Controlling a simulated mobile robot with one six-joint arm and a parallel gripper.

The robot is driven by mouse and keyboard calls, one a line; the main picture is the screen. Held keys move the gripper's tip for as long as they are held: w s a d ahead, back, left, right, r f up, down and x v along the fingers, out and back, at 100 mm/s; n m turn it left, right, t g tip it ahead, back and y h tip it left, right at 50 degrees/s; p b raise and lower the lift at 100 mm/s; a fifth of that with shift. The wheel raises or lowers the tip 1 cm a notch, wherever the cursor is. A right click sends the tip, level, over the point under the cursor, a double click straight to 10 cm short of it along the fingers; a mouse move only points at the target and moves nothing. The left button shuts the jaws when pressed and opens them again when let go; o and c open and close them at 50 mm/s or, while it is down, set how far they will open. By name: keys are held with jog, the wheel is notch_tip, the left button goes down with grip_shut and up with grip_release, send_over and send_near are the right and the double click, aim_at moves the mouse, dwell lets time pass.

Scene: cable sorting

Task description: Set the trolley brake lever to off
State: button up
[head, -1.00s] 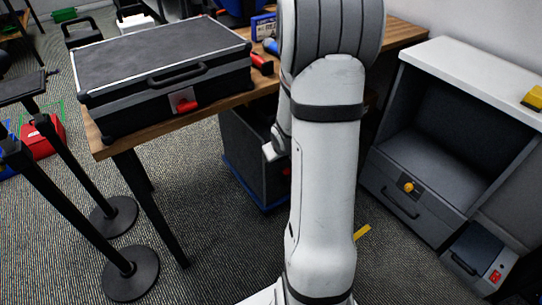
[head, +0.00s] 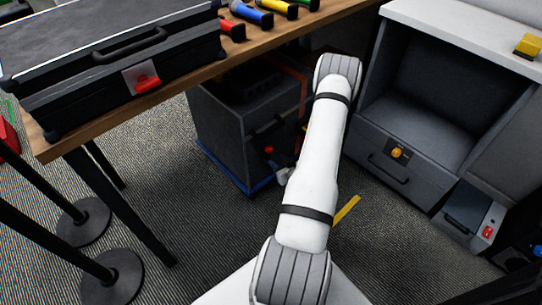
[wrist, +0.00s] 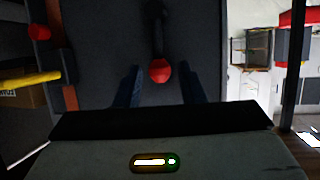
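The trolley (head: 222,135) is a dark grey box on a blue base under the table. A red knob (head: 269,150) shows on its side, just left of my arm. In the wrist view, a dark lever (wrist: 157,35) ends in a red ball knob (wrist: 160,70) against a dark panel. The knob is in the middle, ahead of and between the two fingertips of my gripper (wrist: 161,88). In the head view my arm hides most of the gripper. I cannot read any brake marking.
A wooden table (head: 190,85) with a black case (head: 110,55) and coloured-handled tools stands above the trolley. A grey cabinet (head: 420,110) with a yellow knob stands at the right. Black posts stand at the left. In the wrist view, a yellow bar (wrist: 30,80) and another red knob (wrist: 38,32) lie left.

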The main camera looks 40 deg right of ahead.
aim_at(270, 155)
jog(key=b+x, duration=0.1)
jog(key=x, duration=0.5)
jog(key=shift+w+d+f+b, duration=0.1)
jog(key=shift+w+f+b, duration=0.1)
jog(key=shift+w+b, duration=0.15)
jog(key=shift+c, duration=0.6)
grip_shut()
